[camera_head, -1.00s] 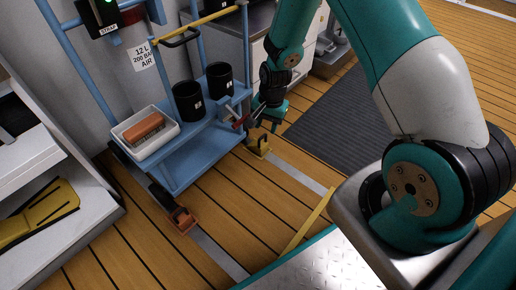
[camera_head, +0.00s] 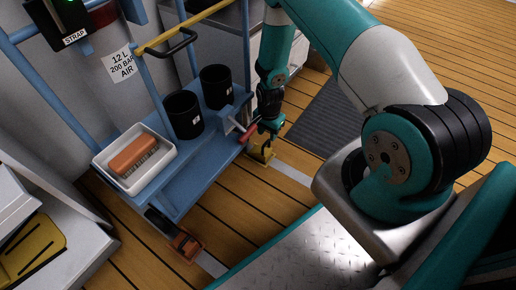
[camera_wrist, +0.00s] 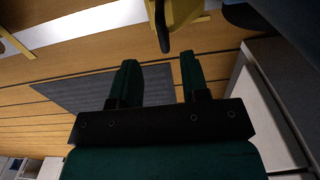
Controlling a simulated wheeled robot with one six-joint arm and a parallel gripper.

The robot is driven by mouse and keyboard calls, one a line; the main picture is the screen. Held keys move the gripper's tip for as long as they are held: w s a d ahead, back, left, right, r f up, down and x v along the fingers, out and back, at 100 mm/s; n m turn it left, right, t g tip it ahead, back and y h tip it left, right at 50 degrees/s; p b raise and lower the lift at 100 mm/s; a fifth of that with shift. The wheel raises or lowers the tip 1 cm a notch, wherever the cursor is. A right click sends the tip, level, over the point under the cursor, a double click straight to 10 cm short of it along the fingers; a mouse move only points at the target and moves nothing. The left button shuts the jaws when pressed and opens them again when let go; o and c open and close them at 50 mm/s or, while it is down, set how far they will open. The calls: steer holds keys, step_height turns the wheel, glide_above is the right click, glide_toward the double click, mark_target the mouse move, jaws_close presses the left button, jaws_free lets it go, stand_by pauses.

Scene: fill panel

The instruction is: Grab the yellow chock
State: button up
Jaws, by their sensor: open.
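The yellow chock (camera_head: 262,153) is on the wooden floor at the right end of the blue trolley. It is small and partly hidden behind my gripper (camera_head: 267,128), which is just above it. In the wrist view a yellow piece, likely the chock (camera_wrist: 186,40), shows at the top beyond the fingertips, with a dark part beside it. My gripper (camera_wrist: 158,68) is open there, with nothing between its two green fingers. I cannot tell from the head view whether gripper and chock touch.
The blue trolley (camera_head: 190,185) carries a white tray (camera_head: 103,160) with a brush and two black cylinders. An orange chock (camera_head: 186,246) sits on the floor at its front wheel. A red-handled part (camera_head: 247,133) juts out close beside my gripper. A grey mat (camera_head: 325,120) lies to the right.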

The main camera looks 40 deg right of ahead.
mark_target(266, 143)
steer(key=f, duration=0.1)
steer(key=f+b, duration=0.1)
steer(key=shift+w+a+f+b, duration=0.2)
steer(key=shift+f+b, duration=0.1)
steer(key=shift+f, duration=0.1)
step_height(266, 143, down, 4)
steer(key=b, duration=0.3)
steer(key=shift+r, duration=0.1)
steer(key=shift+c, duration=0.4)
jaws_close()
